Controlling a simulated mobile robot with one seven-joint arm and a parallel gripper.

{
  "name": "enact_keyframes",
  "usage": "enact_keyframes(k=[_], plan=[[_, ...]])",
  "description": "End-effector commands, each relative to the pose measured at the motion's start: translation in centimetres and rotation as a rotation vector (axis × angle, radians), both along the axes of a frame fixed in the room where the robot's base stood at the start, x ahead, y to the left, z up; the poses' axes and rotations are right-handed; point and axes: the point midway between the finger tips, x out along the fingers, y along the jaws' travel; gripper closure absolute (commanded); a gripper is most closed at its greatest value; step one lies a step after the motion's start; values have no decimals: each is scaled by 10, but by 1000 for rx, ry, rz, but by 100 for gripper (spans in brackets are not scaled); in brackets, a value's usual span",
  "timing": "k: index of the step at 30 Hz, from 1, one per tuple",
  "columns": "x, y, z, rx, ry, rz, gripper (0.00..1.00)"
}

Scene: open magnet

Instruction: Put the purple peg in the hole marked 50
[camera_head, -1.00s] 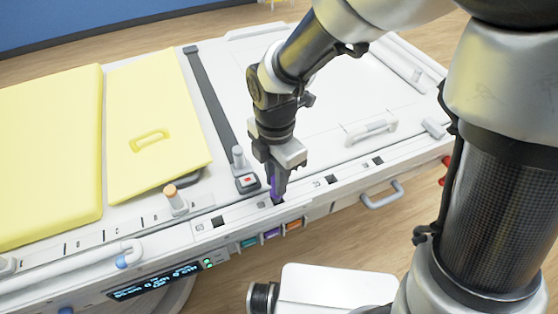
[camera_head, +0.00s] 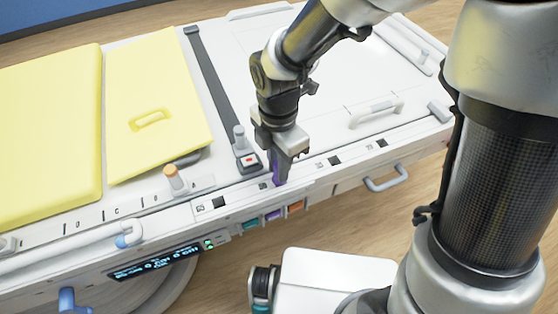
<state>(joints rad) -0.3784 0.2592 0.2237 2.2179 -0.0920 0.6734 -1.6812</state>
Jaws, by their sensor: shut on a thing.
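My gripper (camera_head: 280,178) points down over the front rail of the white table and is shut on the purple peg (camera_head: 277,171). Only a narrow strip of the peg shows between the fingers. Its lower end is at the rail surface, and I cannot tell whether it is inside a hole. Square dark holes show along the rail, one (camera_head: 219,203) to the left of the gripper and others (camera_head: 335,160) to its right. The printed labels beside them are too small to read surely. No hole shows directly under the gripper, as the fingers and peg cover that spot.
Green, purple and orange blocks (camera_head: 273,215) sit on the front face below the gripper. A red button box (camera_head: 249,161) and grey post stand just behind-left. A yellow panel (camera_head: 155,110) lies at left. A display (camera_head: 155,263) and grey handle (camera_head: 386,178) are on the front.

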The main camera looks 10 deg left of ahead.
Motion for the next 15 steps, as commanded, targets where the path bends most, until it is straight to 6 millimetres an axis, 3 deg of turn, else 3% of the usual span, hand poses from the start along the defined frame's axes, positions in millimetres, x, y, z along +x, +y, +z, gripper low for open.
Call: enact_keyframes(k=[9, 10, 13, 15], plan=[[0, 0, -2, 0, 0, 0, 100], [0, 0, -2, 0, 0, 0, 80], [0, 0, -2, 0, 0, 0, 63], [0, 0, -2, 0, 0, 0, 60]])
